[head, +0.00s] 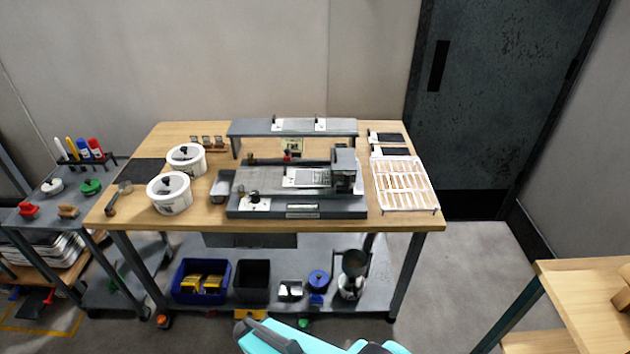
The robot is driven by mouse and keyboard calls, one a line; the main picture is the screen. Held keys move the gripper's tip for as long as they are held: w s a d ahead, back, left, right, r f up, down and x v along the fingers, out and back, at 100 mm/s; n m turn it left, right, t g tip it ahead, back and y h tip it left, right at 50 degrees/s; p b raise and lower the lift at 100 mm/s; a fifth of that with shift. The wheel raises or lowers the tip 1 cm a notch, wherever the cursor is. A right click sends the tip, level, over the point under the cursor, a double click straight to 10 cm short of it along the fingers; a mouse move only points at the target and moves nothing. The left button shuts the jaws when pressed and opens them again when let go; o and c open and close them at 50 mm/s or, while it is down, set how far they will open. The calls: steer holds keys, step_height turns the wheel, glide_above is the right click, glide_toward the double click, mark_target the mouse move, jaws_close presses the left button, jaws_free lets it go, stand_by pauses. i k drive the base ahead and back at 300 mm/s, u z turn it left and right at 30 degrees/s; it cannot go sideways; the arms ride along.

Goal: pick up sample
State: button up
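No single thing is clearly marked as the sample, and I cannot tell which one it is. A white rack (404,184) with rows of tan strips lies at the right end of the wooden workbench (400,221). A grey bench machine (275,180) stands at the bench's middle, with a pale labelled plate (308,178) on top. Small dark pieces (390,138) lie behind the rack. My teal arm shows at the bottom edge, below the bench. My gripper's fingertips are not visible.
Two white lidded tubs (170,193) stand left of the machine. A grey raised shelf (292,128) spans behind it. The lower shelf holds a blue bin (201,281) and a black bin (252,280).

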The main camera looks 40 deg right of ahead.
mark_target(293, 178)
steer(key=z, duration=0.95)
steer(key=k, duration=0.95)
steer(key=i, duration=0.7)
